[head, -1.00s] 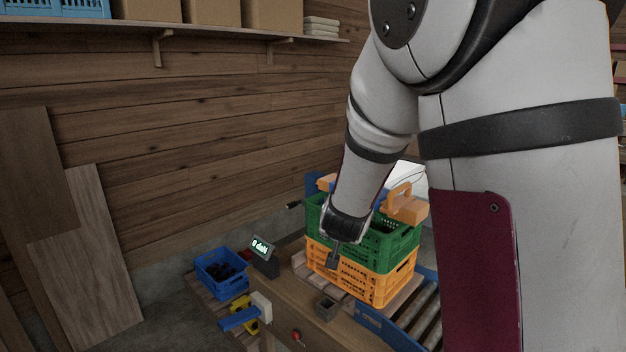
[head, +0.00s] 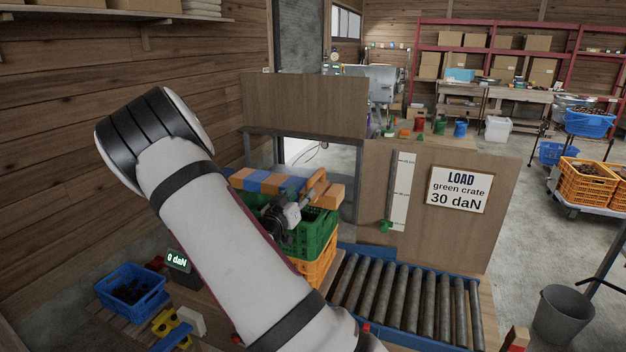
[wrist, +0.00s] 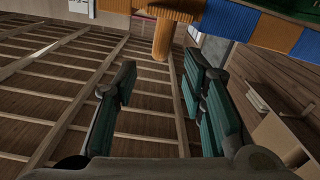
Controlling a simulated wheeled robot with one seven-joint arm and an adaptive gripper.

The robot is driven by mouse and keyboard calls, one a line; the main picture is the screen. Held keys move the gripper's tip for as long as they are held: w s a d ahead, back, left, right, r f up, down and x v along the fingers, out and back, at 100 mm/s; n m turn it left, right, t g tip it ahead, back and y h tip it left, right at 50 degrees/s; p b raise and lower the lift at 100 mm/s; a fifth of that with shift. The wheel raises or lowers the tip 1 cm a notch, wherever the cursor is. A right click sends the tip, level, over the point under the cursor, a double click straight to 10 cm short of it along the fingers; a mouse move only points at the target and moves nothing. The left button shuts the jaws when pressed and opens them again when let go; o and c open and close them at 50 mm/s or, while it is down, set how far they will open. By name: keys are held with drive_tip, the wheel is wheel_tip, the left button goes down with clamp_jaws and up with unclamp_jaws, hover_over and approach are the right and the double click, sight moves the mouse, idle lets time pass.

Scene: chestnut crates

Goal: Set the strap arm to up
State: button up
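An orange and blue banded arm (head: 258,183), which I take to be the strap arm, lies roughly level across the top of the green crate (head: 318,238). An orange handle (head: 317,184) stands near its right end. My gripper (head: 279,224) is in front of the arm, over the crate; its fingertips are hard to make out there. In the wrist view my gripper (wrist: 160,85) is open and empty. An orange peg (wrist: 164,38) joined to the banded arm (wrist: 232,20) is ahead, between the lines of the fingers, apparently not gripped.
The green crate sits on an orange crate (head: 318,270). A display (head: 178,260) reads 0 daN. A roller conveyor (head: 405,298) lies right, with a board behind bearing a load sign (head: 458,189) reading 30 daN. A blue crate (head: 131,290) is at lower left.

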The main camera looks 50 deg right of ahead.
sight(314, 180)
drive_tip(key=p+x, duration=0.1)
drive_tip(key=x, duration=0.9)
drive_tip(key=shift+w+d, duration=0.1)
drive_tip(key=shift+d, duration=0.2)
drive_tip(key=shift+c, duration=0.3)
clamp_jaws()
